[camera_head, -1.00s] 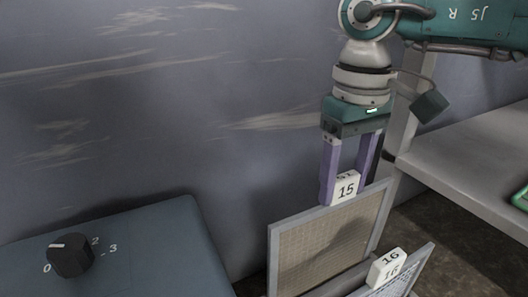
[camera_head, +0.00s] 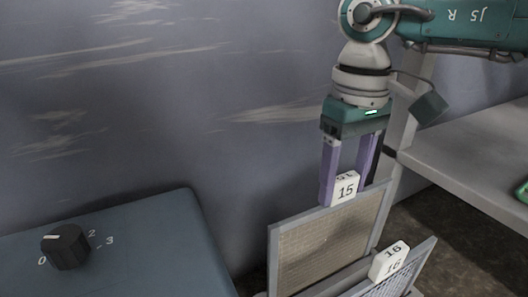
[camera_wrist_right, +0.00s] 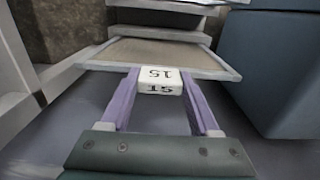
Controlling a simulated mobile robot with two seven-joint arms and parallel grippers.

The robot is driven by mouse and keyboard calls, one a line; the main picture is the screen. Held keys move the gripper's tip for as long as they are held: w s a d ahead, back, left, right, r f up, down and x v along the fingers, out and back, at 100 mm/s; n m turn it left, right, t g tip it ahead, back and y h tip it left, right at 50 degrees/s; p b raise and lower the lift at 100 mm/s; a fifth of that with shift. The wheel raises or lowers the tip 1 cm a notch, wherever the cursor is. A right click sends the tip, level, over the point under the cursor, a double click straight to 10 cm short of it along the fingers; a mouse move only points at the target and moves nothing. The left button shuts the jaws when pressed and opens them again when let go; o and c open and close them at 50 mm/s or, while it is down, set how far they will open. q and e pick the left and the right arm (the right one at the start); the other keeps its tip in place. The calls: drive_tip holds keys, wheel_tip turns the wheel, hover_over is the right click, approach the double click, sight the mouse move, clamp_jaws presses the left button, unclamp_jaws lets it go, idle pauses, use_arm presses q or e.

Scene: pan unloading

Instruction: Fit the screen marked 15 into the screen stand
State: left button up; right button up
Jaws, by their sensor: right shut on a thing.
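The screen marked 15 (camera_head: 330,243) is a framed tan mesh panel with a white number block on its top edge. My right gripper (camera_head: 345,188) points down and is shut on that block. In the right wrist view the block (camera_wrist_right: 160,80) sits between the purple fingers of the gripper (camera_wrist_right: 160,88), with the screen (camera_wrist_right: 160,54) beyond it. The screen stands upright, slightly tilted in the picture, and its lower edge is cut off by the head view. A grey rail of what looks like the screen stand (camera_head: 340,284) shows beside it. Whether the screen is seated there is hidden. My left gripper is not in view.
The screen marked 16 (camera_head: 402,272) leans close on the right, with its own white block (camera_head: 389,262). A blue-grey box (camera_head: 130,245) with a black knob (camera_head: 66,247) stands at left. A grey shelf (camera_head: 470,150) with a post is at right. A wall is behind.

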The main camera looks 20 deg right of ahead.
sight(340, 200)
drive_tip(key=shift+f+b, duration=0.95)
drive_tip(key=shift+f, duration=0.25)
idle(0.5)
drive_tip(key=shift+f+b, duration=0.35)
drive_tip(key=shift+f, duration=0.8)
idle(0.6)
drive_tip(key=o, duration=1.5)
wheel_tip(340, 200, up, 10)
drive_tip(key=p, duration=0.7)
drive_tip(key=shift+p, duration=0.4)
